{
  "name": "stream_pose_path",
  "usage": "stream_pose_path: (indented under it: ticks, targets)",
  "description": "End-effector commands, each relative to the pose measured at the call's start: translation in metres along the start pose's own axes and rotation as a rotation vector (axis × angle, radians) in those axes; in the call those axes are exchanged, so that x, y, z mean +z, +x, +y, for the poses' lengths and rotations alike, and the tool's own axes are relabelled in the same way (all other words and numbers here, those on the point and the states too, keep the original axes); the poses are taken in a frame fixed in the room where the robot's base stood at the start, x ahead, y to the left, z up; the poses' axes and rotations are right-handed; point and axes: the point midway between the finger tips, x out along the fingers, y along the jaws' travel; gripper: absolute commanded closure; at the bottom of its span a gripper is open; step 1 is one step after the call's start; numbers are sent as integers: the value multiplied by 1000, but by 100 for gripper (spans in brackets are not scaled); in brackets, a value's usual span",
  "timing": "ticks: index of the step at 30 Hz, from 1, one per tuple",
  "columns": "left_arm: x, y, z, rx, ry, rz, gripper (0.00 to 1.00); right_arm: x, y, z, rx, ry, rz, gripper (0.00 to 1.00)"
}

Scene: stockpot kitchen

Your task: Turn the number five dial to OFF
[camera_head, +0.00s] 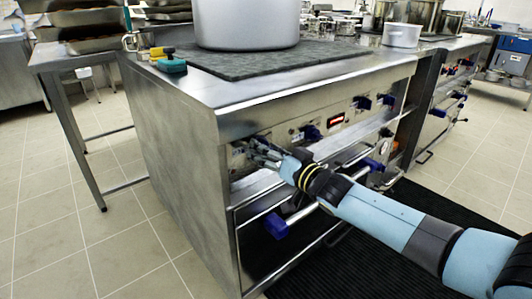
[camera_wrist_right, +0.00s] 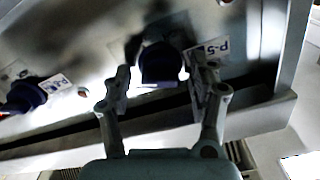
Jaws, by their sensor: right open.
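The number five dial (camera_wrist_right: 160,64) is a dark blue knob on the steel front panel (camera_wrist_right: 90,55), with a label reading like P-5 beside it in the right wrist view. My right gripper (camera_wrist_right: 168,78) is open, with one finger on each side of this dial. I cannot tell whether the fingers touch it. In the head view my right gripper (camera_head: 262,151) is at the left end of the stove's front panel and hides this dial. The dial's pointer setting and any OFF mark cannot be read. My left gripper is not in view.
A neighbouring blue dial (camera_wrist_right: 25,95) sits to the left in the wrist view; further blue dials (camera_head: 310,132) line the panel. A red display (camera_head: 336,119) is among them. Blue-ended oven handles (camera_head: 276,226) stick out below. A large pot (camera_head: 247,25) stands on the stove top.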

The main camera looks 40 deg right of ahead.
Motion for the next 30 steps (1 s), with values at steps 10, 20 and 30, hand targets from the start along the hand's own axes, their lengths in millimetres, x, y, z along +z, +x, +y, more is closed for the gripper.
stream_pose_path:
  ticks: [10,20,30]
  targets:
    - [0,0,0,0,0,-1,60,0,5,0,0,1,-1,41]
    - [-1,0,0,0,0,1,60,0,5,0,0,1,-1,84]
    - [-1,0,0,0,0,1,60,0,5,0,0,-26,0,94]
